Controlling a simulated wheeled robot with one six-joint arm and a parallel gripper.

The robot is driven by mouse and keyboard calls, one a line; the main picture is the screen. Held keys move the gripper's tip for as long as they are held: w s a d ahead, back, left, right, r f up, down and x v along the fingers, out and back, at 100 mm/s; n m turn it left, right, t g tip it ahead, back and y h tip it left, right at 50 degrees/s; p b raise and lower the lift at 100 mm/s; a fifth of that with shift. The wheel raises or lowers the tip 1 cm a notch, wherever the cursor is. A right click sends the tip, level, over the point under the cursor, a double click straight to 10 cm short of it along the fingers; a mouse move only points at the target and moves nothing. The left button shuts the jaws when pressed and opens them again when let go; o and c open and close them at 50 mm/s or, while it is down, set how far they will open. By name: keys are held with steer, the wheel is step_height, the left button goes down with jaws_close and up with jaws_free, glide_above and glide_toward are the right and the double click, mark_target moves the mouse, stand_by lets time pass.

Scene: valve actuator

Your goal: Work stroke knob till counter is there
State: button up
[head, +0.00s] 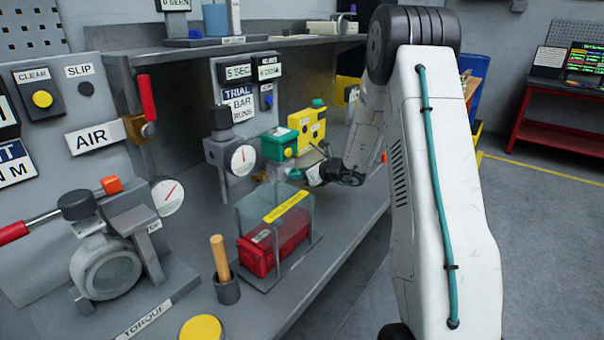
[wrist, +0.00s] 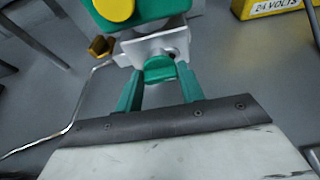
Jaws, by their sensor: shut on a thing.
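In the wrist view a small green knob (wrist: 160,72) sits between the two teal fingers of my gripper (wrist: 162,80), which are shut on it. A pale metal bracket (wrist: 150,46) stands just beyond the knob, below a green box (wrist: 160,8) with a yellow round button. In the head view my gripper (head: 312,175) is at that green box (head: 279,147), on its lower right side; the knob is hidden or too small there. Small readout plates (head: 238,72) show on the grey panel, with text I cannot read surely; I cannot tell which is the counter.
A clear-sided case with a red box (head: 273,250) stands in front of my gripper. A yellow box (head: 307,127) is behind the green one. A gauge (head: 241,160) and a wooden-handled tool (head: 220,258) are to the left. The bench front (head: 340,240) is mostly bare.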

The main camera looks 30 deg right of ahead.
steer(key=shift+w+d+r, duration=0.15)
steer(key=shift+r, duration=0.15)
steer(key=shift+c, duration=0.2)
steer(key=o, duration=0.7)
steer(key=shift+f, duration=0.15)
steer(key=v, duration=0.8)
steer(key=shift+f, duration=0.1)
